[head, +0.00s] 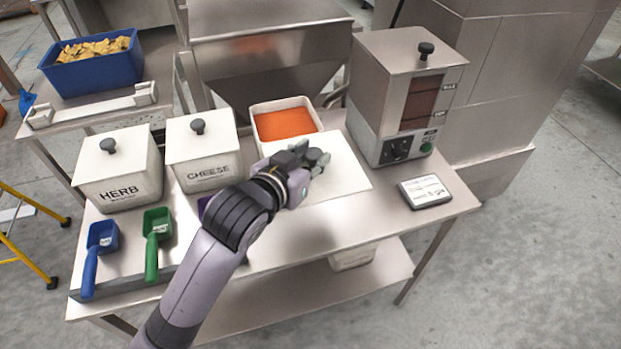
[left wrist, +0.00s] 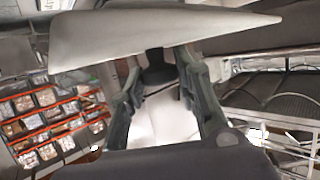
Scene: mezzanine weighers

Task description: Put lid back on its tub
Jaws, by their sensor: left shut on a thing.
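The open white tub (head: 257,133) stands on the steel table, filled with orange powder or sauce. Its flat white lid (head: 348,177) is in front of it and to its right, covering part of its front side in the head view. My left gripper (head: 312,163) is shut on the lid's dark knob. In the left wrist view the lid (left wrist: 140,38) spans the top and its dark knob (left wrist: 157,68) sits between the fingers. The lid's height above the table is hard to tell. My right gripper is not in view.
Lidded tubs marked HERB (head: 120,190) and CHEESE (head: 205,172) stand to the left. Blue (head: 102,238), green (head: 157,223) and partly hidden purple (head: 204,206) scoops lie in front. A steel dispenser (head: 375,90) and a small label pad (head: 426,190) are at right.

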